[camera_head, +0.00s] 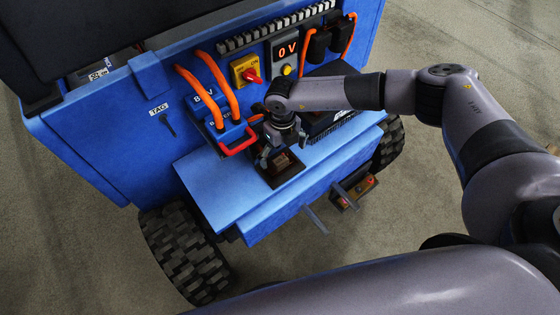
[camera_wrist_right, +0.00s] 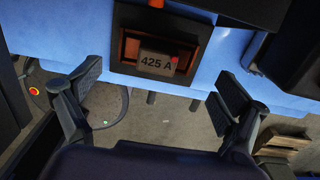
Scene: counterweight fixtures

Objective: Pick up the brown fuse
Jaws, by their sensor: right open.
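The brown fuse (camera_wrist_right: 157,63), marked "425 A" with a red spot at its right end, sits in a black holder (camera_wrist_right: 122,50) on the blue shelf. In the head view the holder (camera_head: 276,180) is below my right gripper, and the fuse is partly hidden by the fingers. My right gripper (camera_head: 272,158) is open and points down over the holder. In the right wrist view its fingers (camera_wrist_right: 160,92) are spread wide to the left and right of the fuse, with nothing between them. My left gripper is not in view.
A small box with red buttons (camera_head: 353,192) sits below the shelf (camera_head: 213,190). The shelf's left part is clear.

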